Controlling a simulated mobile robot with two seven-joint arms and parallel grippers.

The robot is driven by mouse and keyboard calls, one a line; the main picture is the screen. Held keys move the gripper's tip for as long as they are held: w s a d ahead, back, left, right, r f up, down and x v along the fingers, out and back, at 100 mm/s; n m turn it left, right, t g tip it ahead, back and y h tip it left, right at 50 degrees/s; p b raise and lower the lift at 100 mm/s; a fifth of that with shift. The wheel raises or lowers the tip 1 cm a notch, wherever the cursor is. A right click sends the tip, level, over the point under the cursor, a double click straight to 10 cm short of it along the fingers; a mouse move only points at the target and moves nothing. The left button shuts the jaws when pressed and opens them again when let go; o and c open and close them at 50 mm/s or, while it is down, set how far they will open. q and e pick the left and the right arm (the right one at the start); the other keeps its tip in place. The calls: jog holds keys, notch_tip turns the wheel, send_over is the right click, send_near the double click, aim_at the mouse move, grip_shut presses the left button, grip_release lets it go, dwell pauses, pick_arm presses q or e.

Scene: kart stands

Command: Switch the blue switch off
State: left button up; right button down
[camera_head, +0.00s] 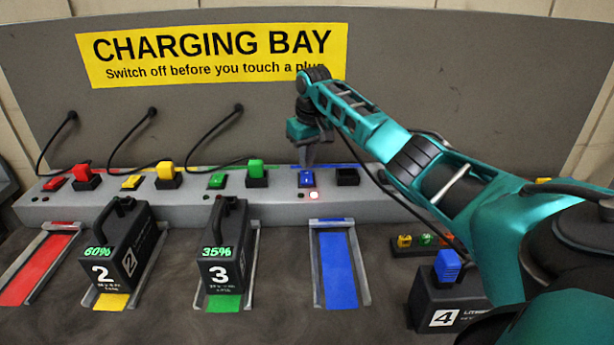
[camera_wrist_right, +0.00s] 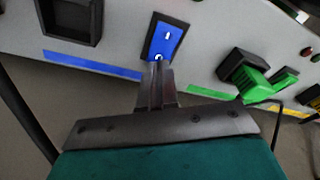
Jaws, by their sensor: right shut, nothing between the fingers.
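The blue switch (camera_head: 306,182) sits on the sloped face of the grey charging console, right of the green switch. In the right wrist view the blue switch (camera_wrist_right: 166,38) shows a white mark near each end. My right gripper (camera_head: 309,165) is shut and empty, pointing down at the switch. In the wrist view its fingertips (camera_wrist_right: 158,66) are at the switch's near end, by the round mark; I cannot tell whether they touch it. A small lamp (camera_head: 314,195) just below the switch glows red. My left gripper is not in view.
An empty black socket (camera_head: 347,177) is right of the blue switch. A green plug (camera_head: 256,169) stands to its left. The blue bay (camera_head: 338,270) is empty. Battery 3 (camera_head: 222,250) and battery 2 (camera_head: 117,250) stand in bays; battery 4 (camera_head: 440,300), with a blue plug (camera_head: 447,265), is at right.

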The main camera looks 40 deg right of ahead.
aim_at(307, 173)
jog(key=shift+f, duration=0.95)
dwell(1.0)
jog(key=shift+r, duration=3.55)
